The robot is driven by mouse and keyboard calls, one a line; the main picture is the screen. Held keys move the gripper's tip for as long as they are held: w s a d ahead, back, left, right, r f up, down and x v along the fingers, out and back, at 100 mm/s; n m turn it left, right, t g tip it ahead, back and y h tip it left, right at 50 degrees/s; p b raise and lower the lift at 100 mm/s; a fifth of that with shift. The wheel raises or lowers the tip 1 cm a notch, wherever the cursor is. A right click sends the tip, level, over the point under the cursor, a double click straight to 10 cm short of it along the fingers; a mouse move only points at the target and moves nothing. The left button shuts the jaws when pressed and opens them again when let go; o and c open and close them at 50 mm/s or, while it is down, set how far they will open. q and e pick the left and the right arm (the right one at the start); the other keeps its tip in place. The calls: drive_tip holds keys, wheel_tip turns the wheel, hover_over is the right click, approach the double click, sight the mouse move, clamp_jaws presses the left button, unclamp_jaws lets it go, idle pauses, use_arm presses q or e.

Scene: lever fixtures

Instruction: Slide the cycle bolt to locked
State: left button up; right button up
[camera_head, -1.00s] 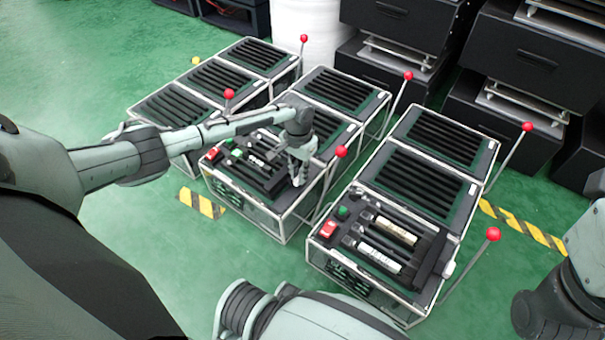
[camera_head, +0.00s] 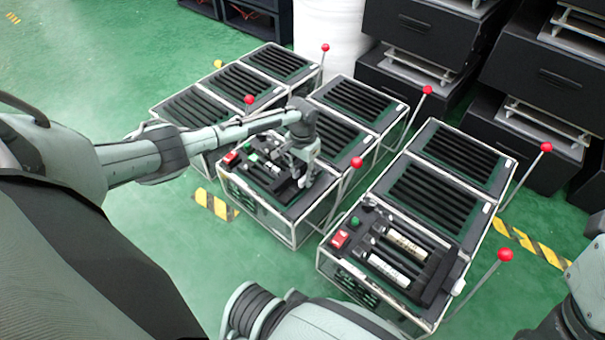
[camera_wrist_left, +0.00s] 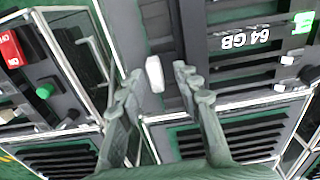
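A small white handle (camera_wrist_left: 154,74), which looks like the bolt's, shows between my fingers in the left wrist view. It sits at the edge of the middle fixture (camera_head: 262,208), beside dark modules, one marked 64 GB (camera_wrist_left: 238,39). My left gripper (camera_head: 303,178) is over the front right part of this fixture. In the left wrist view the gripper (camera_wrist_left: 158,82) is open, one finger on each side of the handle, with a gap visible. I cannot tell locked from unlocked. My right gripper is out of view.
A red-ball lever (camera_head: 356,163) stands just right of my left gripper. The right fixture (camera_head: 395,318) has a red switch (camera_head: 339,239), a green button (camera_head: 355,221) and its own white handle (camera_head: 458,287). Black cabinets (camera_head: 535,75) stand behind. Green floor lies between.

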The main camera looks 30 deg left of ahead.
sight(302, 178)
use_arm(q)
wheel_tip(302, 178, up, 12)
idle(0.5)
idle(0.3)
